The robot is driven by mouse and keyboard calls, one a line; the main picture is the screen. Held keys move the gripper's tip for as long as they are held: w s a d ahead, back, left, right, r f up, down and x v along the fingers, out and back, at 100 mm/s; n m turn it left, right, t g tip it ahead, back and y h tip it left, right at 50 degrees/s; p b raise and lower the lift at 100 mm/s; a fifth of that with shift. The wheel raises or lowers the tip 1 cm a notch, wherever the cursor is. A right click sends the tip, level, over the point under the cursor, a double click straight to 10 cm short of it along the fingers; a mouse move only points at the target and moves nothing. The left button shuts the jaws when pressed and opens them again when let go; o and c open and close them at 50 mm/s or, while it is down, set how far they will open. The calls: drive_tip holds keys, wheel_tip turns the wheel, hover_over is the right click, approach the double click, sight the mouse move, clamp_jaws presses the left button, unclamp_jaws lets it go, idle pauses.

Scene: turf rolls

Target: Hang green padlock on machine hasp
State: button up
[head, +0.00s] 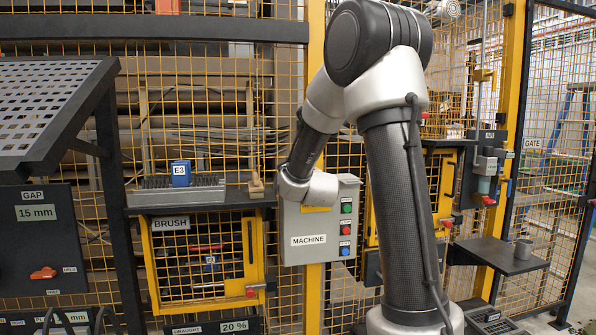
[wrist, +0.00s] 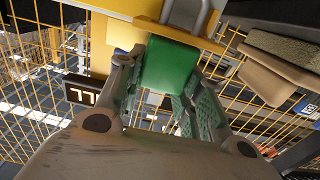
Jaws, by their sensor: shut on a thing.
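In the wrist view my gripper (wrist: 163,84) is shut on the green padlock (wrist: 168,65), with one finger on each side of its body. A grey part (wrist: 188,14) shows directly above the padlock, at the top edge. I cannot tell whether it is the shackle or part of the hasp, or whether the two are linked. In the head view the grey machine box (head: 321,222), labelled MACHINE, hangs on the fence with coloured buttons on its right side. My wrist is at its upper left, and my fingers, the padlock and the hasp are hidden there.
A shelf (head: 200,201) left of the box carries a blue block (head: 181,173) marked E3 and a wooden-handled brush (head: 256,185). Yellow mesh fence and posts surround the box. A dark side table (head: 500,255) with a grey cup (head: 523,249) stands at right.

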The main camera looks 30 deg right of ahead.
drive_tip(key=o, duration=1.1)
drive_tip(key=shift+o, duration=0.2)
drive_tip(key=v, duration=1.2)
